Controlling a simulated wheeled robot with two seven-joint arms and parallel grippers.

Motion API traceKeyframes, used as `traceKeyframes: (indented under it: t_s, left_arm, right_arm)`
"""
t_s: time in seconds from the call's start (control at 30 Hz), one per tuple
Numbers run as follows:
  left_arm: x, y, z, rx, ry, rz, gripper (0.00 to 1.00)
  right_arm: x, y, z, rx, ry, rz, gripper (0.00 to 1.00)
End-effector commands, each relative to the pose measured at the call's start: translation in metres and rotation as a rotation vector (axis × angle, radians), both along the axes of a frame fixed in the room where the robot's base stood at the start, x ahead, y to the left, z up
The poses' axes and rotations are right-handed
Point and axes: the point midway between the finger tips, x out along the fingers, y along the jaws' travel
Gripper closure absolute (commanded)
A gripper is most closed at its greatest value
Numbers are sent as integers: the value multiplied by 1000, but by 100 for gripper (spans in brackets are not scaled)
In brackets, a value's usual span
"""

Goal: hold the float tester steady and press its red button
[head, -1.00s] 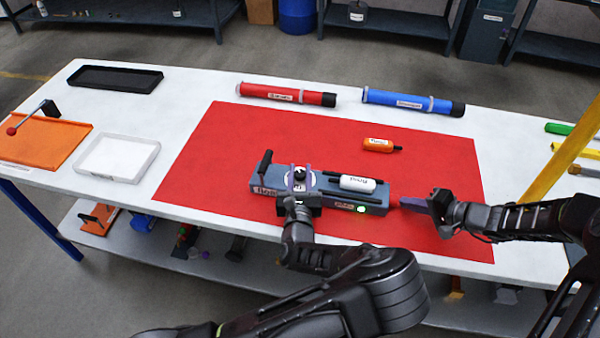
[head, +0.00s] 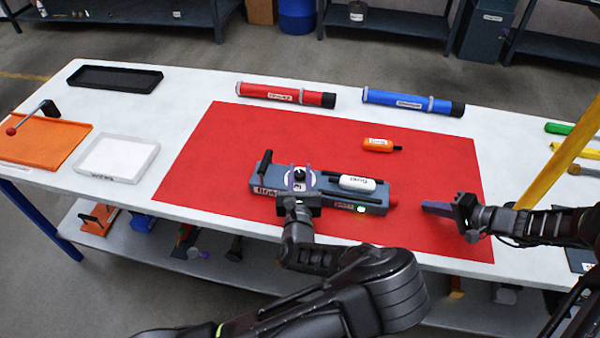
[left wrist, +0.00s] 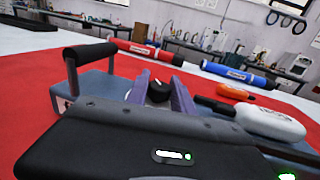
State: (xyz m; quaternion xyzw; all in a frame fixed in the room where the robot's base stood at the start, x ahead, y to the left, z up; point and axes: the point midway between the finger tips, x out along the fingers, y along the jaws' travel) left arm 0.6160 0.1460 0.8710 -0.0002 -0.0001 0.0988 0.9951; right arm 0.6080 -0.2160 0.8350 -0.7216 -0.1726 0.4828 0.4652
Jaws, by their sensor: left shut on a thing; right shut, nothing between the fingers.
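The float tester (head: 265,183) is a blue-grey box lying on the red mat (head: 200,160), with a black handle at its left end. A white float (head: 357,183) lies on its top, and a green light (head: 361,209) glows on its front. The red button (head: 393,203) is at the box's right end, barely visible. My left gripper (head: 300,180) is shut on the tester around its black knob (left wrist: 158,91); its purple fingers also show in the left wrist view. My right gripper (head: 428,207) is shut and empty, to the right of the button and apart from it.
An orange float (head: 377,145) lies on the mat behind the tester. A red tube (head: 285,94) and a blue tube (head: 412,102) lie at the back. Mat's left part is clear.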

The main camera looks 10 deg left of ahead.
Motion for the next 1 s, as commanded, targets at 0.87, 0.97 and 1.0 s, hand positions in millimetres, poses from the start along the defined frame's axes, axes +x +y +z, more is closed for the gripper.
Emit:
traceKeyframes:
  t_s: [0.87, 0.97, 1.0]
  left_arm:
    - [0, 0, 0, 0, 0, 0, 46]
    - [0, 0, 0, 0, 0, 0, 46]
    - [0, 0, 0, 0, 0, 0, 46]
  right_arm:
    - [0, 0, 0, 0, 0, 0, 100]
    - [0, 0, 0, 0, 0, 0, 100]
    - [0, 0, 0, 0, 0, 0, 100]
